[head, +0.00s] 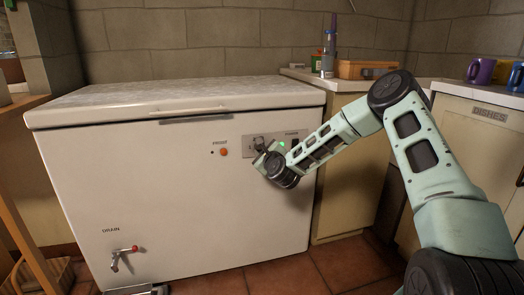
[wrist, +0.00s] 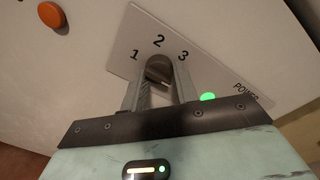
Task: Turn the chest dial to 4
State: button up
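The white chest freezer (head: 170,190) stands against the wall with its lid down. Its dial (head: 259,141) sits on a grey plate (head: 247,151) at the upper right of the front. In the wrist view the dial (wrist: 158,69) is a dark round knob between my gripper's fingertips (wrist: 160,80), with 1, 2 and 3 printed around it. My gripper (head: 263,154) is at the plate, its fingers closed against the dial's two sides. The number 4 and the dial's pointer are hidden or not readable.
An orange button (head: 224,152) is left of the plate; a green light (head: 281,144) and a dark power switch (head: 295,146) are right of the dial. A drain tap (head: 123,254) sits low on the front. Cabinets (head: 345,180) stand to the right. Tiled floor (head: 340,268) is open in front.

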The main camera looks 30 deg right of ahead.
jog(key=o, duration=0.4)
jog(key=shift+s, duration=0.1)
jog(key=p+v, duration=0.3)
jog(key=v, duration=1.4)
jog(key=shift+s, duration=0.1)
